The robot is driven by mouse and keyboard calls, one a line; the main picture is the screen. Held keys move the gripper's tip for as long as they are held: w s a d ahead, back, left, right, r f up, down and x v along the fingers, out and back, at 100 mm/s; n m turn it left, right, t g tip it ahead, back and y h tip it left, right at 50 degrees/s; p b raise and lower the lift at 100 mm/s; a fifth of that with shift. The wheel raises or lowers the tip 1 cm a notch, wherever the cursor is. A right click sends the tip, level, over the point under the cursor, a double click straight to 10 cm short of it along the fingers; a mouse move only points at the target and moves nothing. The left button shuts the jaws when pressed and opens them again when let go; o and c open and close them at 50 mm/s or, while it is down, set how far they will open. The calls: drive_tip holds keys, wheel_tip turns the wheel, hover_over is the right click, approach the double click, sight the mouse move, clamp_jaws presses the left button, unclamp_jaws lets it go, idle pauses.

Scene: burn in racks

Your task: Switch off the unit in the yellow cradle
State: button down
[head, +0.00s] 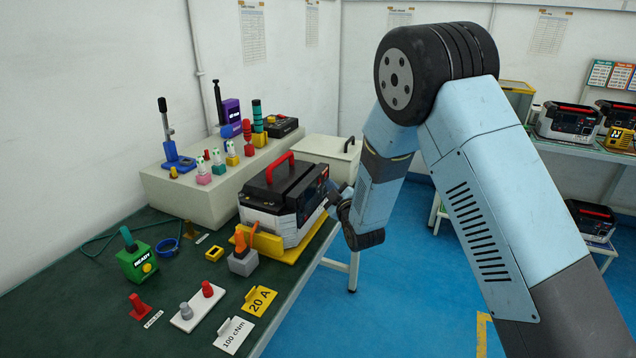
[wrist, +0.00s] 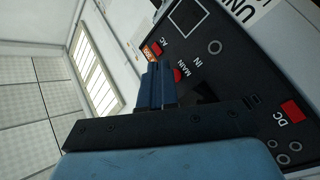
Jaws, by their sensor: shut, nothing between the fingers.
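The unit (head: 283,188), black and pale grey with a red handle, sits in the yellow cradle (head: 262,246) on the green bench. My gripper (head: 334,192) is at the unit's right-hand panel. In the wrist view my gripper (wrist: 155,68) is shut and empty, its fingertips over the dark panel (wrist: 222,65). A red control (wrist: 179,75) beside the MAIN label shows right next to the fingertips; I cannot tell whether they touch. An orange-red switch (wrist: 153,49) is by the AC label and a red one (wrist: 292,112) by DC. The fingers hide part of the panel.
A grey connector block (head: 243,262) stands before the cradle. A green READY box (head: 137,262), signs and a white plate with knobs share the bench. A pale shelf (head: 190,208) with several tools runs behind. Blue floor lies open right of the bench.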

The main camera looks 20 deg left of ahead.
drive_tip(key=shift+d, duration=0.15)
drive_tip(key=shift+s+d, duration=0.15)
drive_tip(key=shift+d, duration=1.3)
drive_tip(key=shift+s+d, duration=0.1)
drive_tip(key=shift+d, duration=1.35)
drive_tip(key=d, duration=0.8)
drive_tip(key=shift+s, duration=0.3)
